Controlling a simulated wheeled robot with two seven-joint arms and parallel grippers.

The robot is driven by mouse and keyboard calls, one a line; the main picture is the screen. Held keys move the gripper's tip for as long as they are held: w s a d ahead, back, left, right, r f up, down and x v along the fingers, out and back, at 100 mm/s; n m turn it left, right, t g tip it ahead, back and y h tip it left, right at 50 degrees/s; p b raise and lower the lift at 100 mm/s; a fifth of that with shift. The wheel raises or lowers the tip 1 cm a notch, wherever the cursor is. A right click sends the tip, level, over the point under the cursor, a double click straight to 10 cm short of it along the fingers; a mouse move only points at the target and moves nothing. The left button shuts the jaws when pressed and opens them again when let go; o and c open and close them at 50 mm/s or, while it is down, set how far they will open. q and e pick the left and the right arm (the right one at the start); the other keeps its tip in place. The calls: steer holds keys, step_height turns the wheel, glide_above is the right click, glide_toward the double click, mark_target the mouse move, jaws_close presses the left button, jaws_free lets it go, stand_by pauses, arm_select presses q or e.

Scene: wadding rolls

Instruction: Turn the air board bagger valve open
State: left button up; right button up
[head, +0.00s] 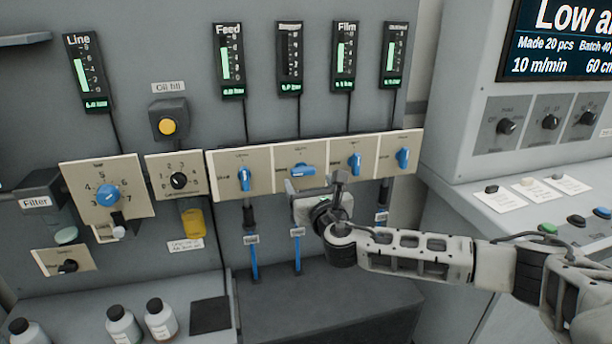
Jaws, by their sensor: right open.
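The air board (260,158) is a cream panel with a row of blue-handled valves. The second from the left, the bagger valve (302,170), has its handle lying horizontal. The feed valve (244,178), the film valve (354,163) and the rightmost valve (402,158) have roughly upright handles. The bagger gauge (289,58) shows no tall green bar, unlike its neighbours. My right gripper (325,196) is open and empty, just below and right of the bagger handle, apparently apart from it. Its jaws are partly hidden by its own wrist. My left gripper is out of view.
Left of the board are a blue dial (107,195), a black knob (179,181) and a yellow button (167,126). Blue hoses (297,252) hang below the board. White bottles (160,319) stand at lower left. A control console (560,195) with a screen stands at right.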

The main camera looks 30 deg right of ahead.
mark_target(304, 174)
steer(key=shift+x, duration=2)
steer(key=c, duration=1)
